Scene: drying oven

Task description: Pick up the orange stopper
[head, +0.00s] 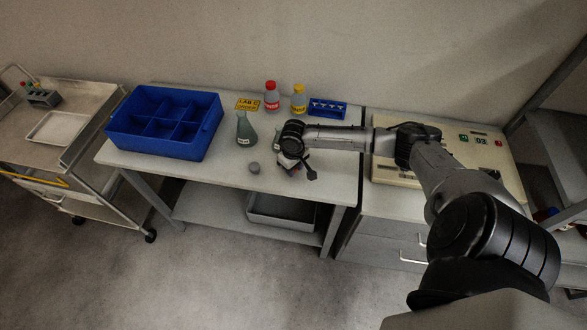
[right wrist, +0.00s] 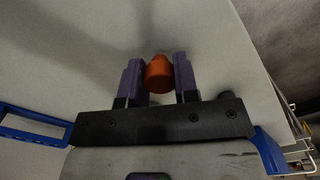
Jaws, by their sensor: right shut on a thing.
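The orange stopper (right wrist: 159,73) shows in the right wrist view between the two fingers of my right gripper (right wrist: 158,76), which are shut on it. In the head view my right gripper (head: 289,165) points down over the front part of the white table, and it hides the stopper there. I cannot tell whether the stopper touches the tabletop. My left gripper is in neither view.
A grey round stopper (head: 254,167) lies left of my right gripper. A flask (head: 245,130) stands behind it; another is partly hidden by my arm. A blue divided bin (head: 166,149), two bottles (head: 271,97) (head: 298,100) and a blue rack (head: 327,108) stand on the table (head: 222,171).

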